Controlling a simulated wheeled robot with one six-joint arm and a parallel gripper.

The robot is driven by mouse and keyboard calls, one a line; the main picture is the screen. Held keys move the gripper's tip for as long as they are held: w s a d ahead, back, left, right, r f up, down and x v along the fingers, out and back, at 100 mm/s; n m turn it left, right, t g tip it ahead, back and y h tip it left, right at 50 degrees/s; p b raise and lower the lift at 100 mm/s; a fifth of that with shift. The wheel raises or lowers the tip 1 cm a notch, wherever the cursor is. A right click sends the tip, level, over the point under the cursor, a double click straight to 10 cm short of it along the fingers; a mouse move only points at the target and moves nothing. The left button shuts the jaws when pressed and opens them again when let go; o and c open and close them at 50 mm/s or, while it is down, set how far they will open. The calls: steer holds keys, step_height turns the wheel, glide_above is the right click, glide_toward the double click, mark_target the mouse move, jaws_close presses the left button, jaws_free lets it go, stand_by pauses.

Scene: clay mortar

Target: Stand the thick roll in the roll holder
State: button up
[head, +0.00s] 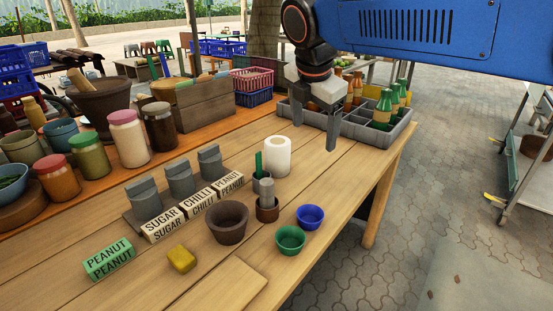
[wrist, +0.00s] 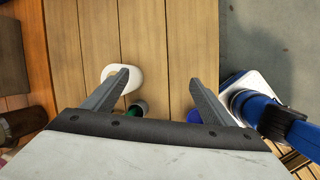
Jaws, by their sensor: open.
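A thick white roll (head: 277,157) stands upright on the wooden table, left of and below my gripper (head: 315,126) in the head view. In the wrist view the white roll (wrist: 118,73) shows behind the left fingertip. My gripper is open with nothing between its fingers, which point down above the table. In front of the roll, a small brown cup (head: 267,213) has a grey cylinder (head: 266,189) standing in it. A green upright piece (head: 258,163) is beside the roll, its base partly hidden. I cannot tell for certain which piece is the roll holder.
A dark clay bowl (head: 227,224), a green bowl (head: 290,240) and a blue bowl (head: 310,216) stand in front. A grey crate (head: 372,136) with bottles is behind my gripper. Label blocks (head: 192,208) and jars (head: 128,137) are left. Table right of the roll is clear.

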mark_target(276, 144)
steer(key=w+a+r+n, duration=0.2)
steer(key=a+n, duration=0.4)
steer(key=a, duration=0.4)
steer(key=x, duration=1)
steer(key=shift+w+d, duration=0.15)
steer(key=shift+w, duration=0.15)
steer(key=shift+t, duration=0.3)
steer(key=shift+x, duration=3.4)
steer(key=shift+w+d+r, duration=0.15)
steer(key=c, duration=1.3)
steer(key=shift+c, duration=0.2)
